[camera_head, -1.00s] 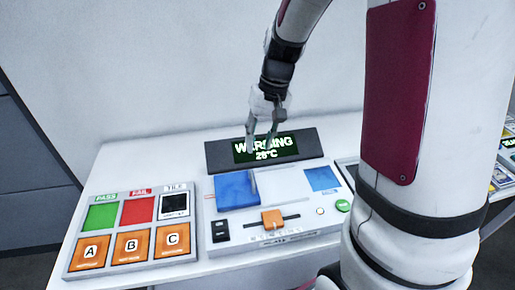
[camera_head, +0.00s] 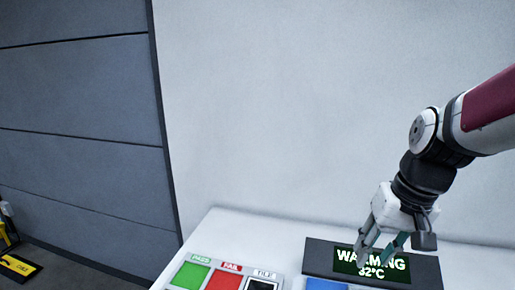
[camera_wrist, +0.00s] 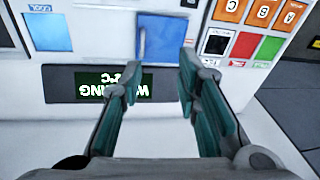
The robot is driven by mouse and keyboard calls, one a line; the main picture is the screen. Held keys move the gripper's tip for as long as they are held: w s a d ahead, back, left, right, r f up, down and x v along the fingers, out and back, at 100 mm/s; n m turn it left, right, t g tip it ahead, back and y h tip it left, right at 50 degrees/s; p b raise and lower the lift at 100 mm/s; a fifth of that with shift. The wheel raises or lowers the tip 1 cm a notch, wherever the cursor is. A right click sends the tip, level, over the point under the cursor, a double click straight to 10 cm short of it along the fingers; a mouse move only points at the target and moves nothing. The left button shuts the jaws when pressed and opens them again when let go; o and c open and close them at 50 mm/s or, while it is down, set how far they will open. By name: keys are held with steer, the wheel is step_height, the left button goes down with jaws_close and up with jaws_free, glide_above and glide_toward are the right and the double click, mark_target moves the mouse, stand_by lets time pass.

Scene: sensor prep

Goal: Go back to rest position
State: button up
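My gripper (camera_head: 384,246) hangs in front of the black display (camera_head: 318,257) in the head view, with its fingers pointing down. In the wrist view my gripper (camera_wrist: 152,76) has its two teal-padded fingers spread apart, with nothing between them. A blue panel (camera_wrist: 163,36) lies on the white console beyond the fingertips. In the head view only a strip of this blue panel (camera_head: 326,285) shows at the bottom edge.
Orange buttons (camera_wrist: 263,12) show in the wrist view. A white wall stands behind, grey panels (camera_head: 75,90) at left. A yellow object (camera_head: 18,265) is on the floor.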

steer(key=s+a+r+n+t, duration=0.1)
steer(key=s+r, duration=0.1)
steer(key=s, duration=0.4)
steer(key=s+a+r+t+h, duration=0.1)
steer(key=s+r, duration=0.2)
steer(key=s, duration=0.4)
steer(key=shift+a+n+t+h, duration=0.3)
steer(key=shift+n+t, duration=0.1)
steer(key=shift+r, duration=0.1)
steer(key=shift+c, duration=0.6)
stand_by(1.3)
